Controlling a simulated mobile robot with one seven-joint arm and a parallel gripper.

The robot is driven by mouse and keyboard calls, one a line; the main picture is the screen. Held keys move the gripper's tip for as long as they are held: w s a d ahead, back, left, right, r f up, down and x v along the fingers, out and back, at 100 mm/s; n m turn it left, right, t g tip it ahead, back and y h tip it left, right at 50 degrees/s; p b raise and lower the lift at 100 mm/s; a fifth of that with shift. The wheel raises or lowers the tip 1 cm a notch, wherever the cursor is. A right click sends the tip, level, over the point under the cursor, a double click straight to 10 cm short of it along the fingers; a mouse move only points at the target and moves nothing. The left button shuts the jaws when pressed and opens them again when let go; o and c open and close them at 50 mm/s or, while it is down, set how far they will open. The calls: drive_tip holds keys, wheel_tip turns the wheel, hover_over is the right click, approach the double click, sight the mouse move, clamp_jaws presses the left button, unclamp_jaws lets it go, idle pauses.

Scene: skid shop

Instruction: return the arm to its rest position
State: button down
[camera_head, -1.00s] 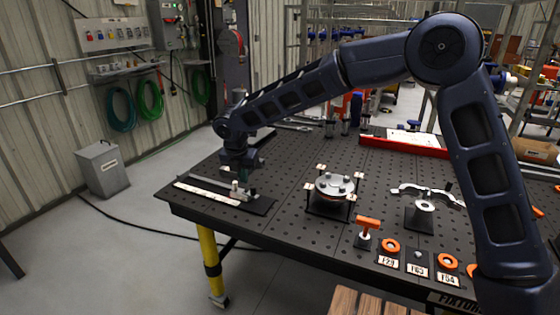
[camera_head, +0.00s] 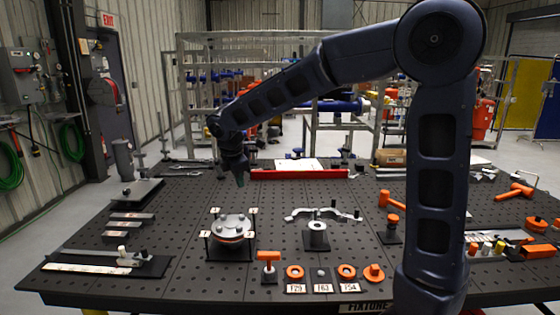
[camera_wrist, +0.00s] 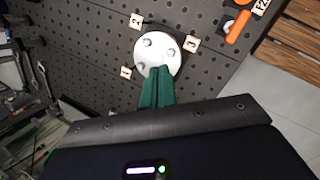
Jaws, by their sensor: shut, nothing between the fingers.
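My gripper (camera_head: 241,180) hangs above the black perforated fixture table (camera_head: 180,215), at the end of my arm, which reaches in from the right. It is behind and above the round bolted flange (camera_head: 232,228) in the head view. In the wrist view, the green fingers of my gripper (camera_wrist: 158,88) are together with nothing between them. They overlap the near edge of the silver flange (camera_wrist: 158,50) in that picture. I see no contact with the table or flange.
A grey bracket (camera_head: 317,232) stands right of the flange. Orange knobs and numbered tags (camera_head: 321,287) line the front edge. A red rail (camera_head: 300,174) lies at the back. A toggle clamp on a plate (camera_head: 110,262) sits front left. Orange hammers (camera_head: 516,191) lie at right.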

drive_tip(key=s+d+r+m, duration=0.2)
drive_tip(key=d+m, duration=0.4)
drive_tip(key=d, duration=0.7)
drive_tip(key=s+d+r+m, duration=0.15)
drive_tip(key=d+m, duration=0.45)
drive_tip(key=d, duration=0.6)
drive_tip(key=s+d+f+m, duration=0.2)
drive_tip(key=s+d+m, duration=1)
drive_tip(key=d, duration=0.3)
drive_tip(key=shift+s+d+f+t+y, duration=0.25)
drive_tip(key=shift+d+f+t+y, duration=0.05)
drive_tip(key=shift+d+t+y, duration=0.1)
